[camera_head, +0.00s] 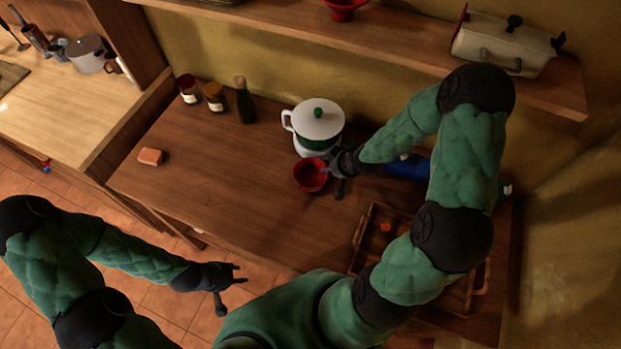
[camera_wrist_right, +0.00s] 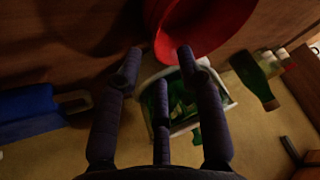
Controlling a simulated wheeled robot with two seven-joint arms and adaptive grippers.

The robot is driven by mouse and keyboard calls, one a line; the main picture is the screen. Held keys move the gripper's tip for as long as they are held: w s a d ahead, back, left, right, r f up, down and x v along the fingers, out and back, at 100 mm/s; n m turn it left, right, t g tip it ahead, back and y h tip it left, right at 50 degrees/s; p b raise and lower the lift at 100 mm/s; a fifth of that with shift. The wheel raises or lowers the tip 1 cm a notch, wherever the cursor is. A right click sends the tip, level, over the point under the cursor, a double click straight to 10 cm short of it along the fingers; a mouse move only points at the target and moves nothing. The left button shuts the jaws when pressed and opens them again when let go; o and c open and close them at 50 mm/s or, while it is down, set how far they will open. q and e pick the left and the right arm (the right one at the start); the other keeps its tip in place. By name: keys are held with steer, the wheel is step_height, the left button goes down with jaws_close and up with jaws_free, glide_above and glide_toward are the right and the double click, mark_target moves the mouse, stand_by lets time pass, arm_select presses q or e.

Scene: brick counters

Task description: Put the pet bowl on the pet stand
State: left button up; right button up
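The red bowl (camera_head: 310,174), which I take as the pet bowl, is on the wooden counter in front of a white-and-green lidded pot. My right gripper (camera_head: 338,182) is just right of the bowl. In the right wrist view the bowl's red side (camera_wrist_right: 205,25) is large beyond the open fingers (camera_wrist_right: 160,62), with nothing between them. Whether a fingertip touches it, I cannot tell. My left gripper (camera_head: 232,290) is open and empty, in front of the counter's edge. I cannot identify the pet stand for sure; a red footed piece (camera_head: 343,8) on the shelf is cut off by the frame.
The lidded pot (camera_head: 318,120) stands close behind the bowl. Jars (camera_head: 214,97) and a dark bottle (camera_head: 245,103) stand at the back left. A blue object (camera_head: 408,167) and a wooden tray (camera_head: 362,232) are to the right. The counter's left middle is mostly clear.

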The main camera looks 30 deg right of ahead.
mark_target(310, 177)
steer(key=shift+d+b+x, duration=0.2)
steer(key=shift+b+x, duration=0.2)
steer(key=shift+x, duration=2.3)
steer(key=shift+w+r, duration=0.1)
jaws_close()
